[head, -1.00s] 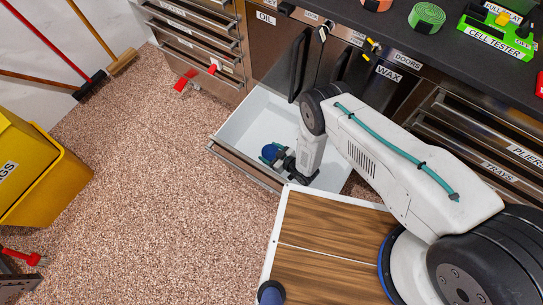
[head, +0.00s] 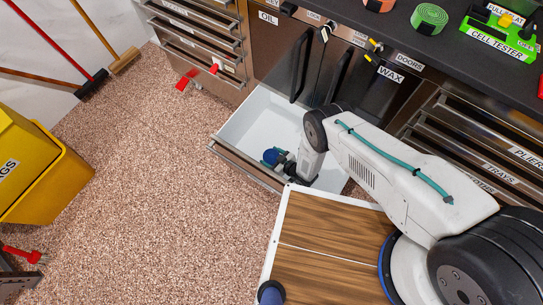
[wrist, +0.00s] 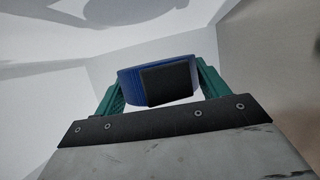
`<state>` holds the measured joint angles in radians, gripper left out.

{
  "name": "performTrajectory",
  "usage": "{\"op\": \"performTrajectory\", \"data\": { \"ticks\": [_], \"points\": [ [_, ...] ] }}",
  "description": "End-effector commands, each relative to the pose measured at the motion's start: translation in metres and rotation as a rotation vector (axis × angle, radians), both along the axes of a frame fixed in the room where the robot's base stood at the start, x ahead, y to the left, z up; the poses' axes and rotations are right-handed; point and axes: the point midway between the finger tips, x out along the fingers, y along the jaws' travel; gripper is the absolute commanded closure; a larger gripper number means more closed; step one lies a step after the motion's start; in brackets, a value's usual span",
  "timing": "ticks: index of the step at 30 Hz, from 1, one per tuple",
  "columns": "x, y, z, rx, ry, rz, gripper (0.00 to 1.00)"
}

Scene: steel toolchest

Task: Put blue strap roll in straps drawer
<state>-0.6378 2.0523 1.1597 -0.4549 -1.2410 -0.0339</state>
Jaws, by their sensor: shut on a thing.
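The blue strap roll (head: 270,157) is inside the open white-lined drawer (head: 262,112), near its front wall. In the wrist view the blue roll (wrist: 127,84), with a black patch on its side, sits between the teal fingers of my gripper (wrist: 160,82). My gripper (head: 278,159) is shut on the roll, low within the drawer walls. Whether the roll touches the drawer floor I cannot tell. No label on this drawer is readable from here.
An orange roll (head: 379,4) and a green roll (head: 429,18) lie on the dark worktop beside a green cell tester (head: 497,40). A yellow bin (head: 45,170) stands at left. Red clamps (head: 187,79) stick out by the left drawers. The floor between is clear.

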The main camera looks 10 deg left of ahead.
Motion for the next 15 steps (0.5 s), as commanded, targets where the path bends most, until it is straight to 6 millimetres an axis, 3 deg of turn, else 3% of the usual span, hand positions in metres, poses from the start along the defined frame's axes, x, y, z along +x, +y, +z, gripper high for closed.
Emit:
{"op": "performTrajectory", "data": {
  "ticks": [1, 2, 3, 15],
  "points": [
    [0.0002, 0.0002, 0.0004, 0.001, 0.000, 0.000, 0.51],
    [0.0001, 0.0001, 0.0003, 0.000, 0.000, 0.000, 0.18],
    [0.0001, 0.0001, 0.0003, 0.000, 0.000, 0.000, 0.07],
    [0.0002, 0.0002, 0.0066, 0.000, 0.000, 0.000, 0.05]
  ]
}}
